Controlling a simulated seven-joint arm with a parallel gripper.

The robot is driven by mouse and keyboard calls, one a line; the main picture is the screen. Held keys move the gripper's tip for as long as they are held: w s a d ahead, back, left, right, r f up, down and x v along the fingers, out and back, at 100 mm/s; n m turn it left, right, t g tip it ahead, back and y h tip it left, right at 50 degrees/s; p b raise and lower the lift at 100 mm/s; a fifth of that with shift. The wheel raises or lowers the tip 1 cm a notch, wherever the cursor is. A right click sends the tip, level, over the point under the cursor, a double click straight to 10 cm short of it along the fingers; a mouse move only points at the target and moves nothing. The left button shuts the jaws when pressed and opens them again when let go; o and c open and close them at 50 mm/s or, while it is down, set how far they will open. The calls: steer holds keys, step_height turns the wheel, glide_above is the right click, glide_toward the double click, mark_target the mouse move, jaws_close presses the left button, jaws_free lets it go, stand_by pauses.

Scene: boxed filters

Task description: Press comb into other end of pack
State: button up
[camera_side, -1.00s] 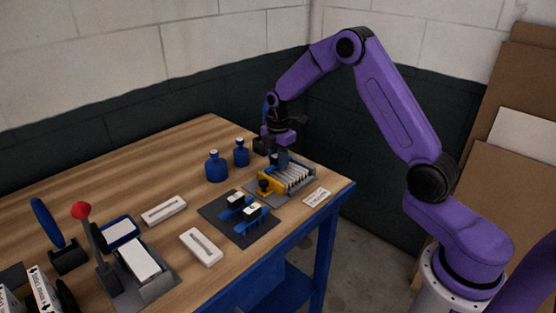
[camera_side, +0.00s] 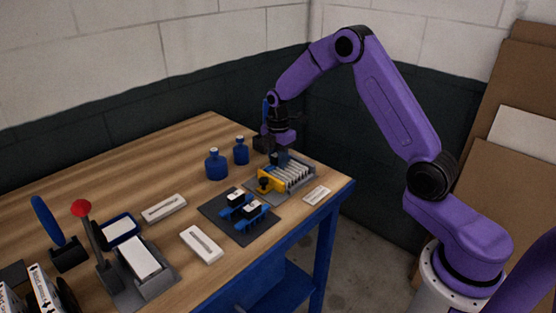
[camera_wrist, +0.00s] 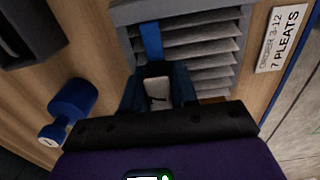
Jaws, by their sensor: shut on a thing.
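The pleated pack (camera_side: 294,175) sits in a grey fixture on the table, its light pleats standing in a row. It also shows in the wrist view (camera_wrist: 212,60). My gripper (camera_side: 279,159) is low over the far end of the pack. In the wrist view my gripper (camera_wrist: 158,92) is shut on the comb, whose pale-topped dark grip (camera_wrist: 158,88) shows between the fingers. The comb's blue bar (camera_wrist: 152,42) reaches over the pleats at the left side of the pack. Its teeth are hidden, so I cannot tell how deep they sit.
A yellow clamp (camera_side: 267,185) is at the fixture's near end. Two blue bottles (camera_side: 216,165) stand left of my gripper. A label card (camera_side: 317,195) reading "7 pleats" lies right of the fixture.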

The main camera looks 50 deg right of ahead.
steer(key=shift+r, duration=3.5)
